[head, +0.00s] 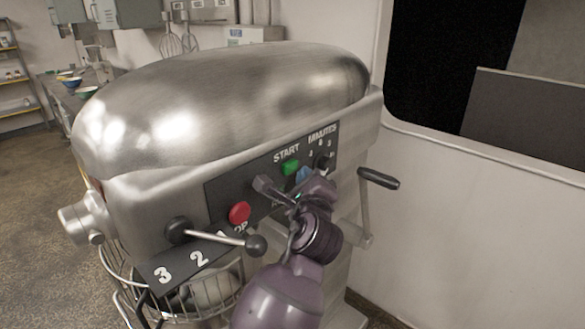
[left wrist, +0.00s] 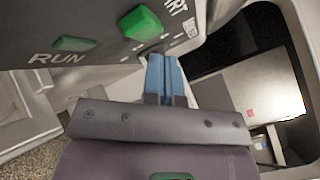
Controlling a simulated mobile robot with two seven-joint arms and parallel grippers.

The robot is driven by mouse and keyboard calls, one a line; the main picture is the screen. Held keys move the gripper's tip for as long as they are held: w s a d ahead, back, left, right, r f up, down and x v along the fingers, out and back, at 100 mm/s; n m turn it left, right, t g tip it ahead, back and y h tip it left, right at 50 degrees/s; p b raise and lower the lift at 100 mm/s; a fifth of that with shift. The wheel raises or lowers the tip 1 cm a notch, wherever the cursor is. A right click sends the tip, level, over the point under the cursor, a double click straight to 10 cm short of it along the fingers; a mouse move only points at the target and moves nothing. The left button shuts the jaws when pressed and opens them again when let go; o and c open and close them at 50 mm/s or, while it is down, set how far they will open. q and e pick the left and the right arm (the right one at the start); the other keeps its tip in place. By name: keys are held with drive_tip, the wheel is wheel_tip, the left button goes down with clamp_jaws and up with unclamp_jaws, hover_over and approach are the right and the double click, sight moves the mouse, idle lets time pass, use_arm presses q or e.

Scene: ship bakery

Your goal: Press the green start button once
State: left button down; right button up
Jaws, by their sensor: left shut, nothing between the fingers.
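The green start button (head: 290,167) sits on the dark control panel of the big metal mixer, under the word START. It also shows in the left wrist view (left wrist: 140,23), at the top. My left gripper (head: 303,174) is in front of the panel, just right of and below the button. Its blue fingers (left wrist: 165,62) are shut together and empty, with tips close below and right of the button in the left wrist view. I cannot tell whether they touch the panel. My right gripper is not in view.
A red button (head: 239,212) is lower left on the panel. A speed lever with a black knob (head: 256,245) sticks out below it. A black crank handle (head: 378,178) stands out right of my gripper. A green RUN light (left wrist: 72,43) shows in the left wrist view.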

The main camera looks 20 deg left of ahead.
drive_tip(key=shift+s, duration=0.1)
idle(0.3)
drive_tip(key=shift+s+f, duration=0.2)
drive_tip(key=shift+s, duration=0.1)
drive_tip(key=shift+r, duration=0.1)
use_arm(q)
drive_tip(key=shift+w+a+p, duration=0.15)
drive_tip(key=shift+a+p, duration=0.25)
drive_tip(key=shift+p, duration=0.1)
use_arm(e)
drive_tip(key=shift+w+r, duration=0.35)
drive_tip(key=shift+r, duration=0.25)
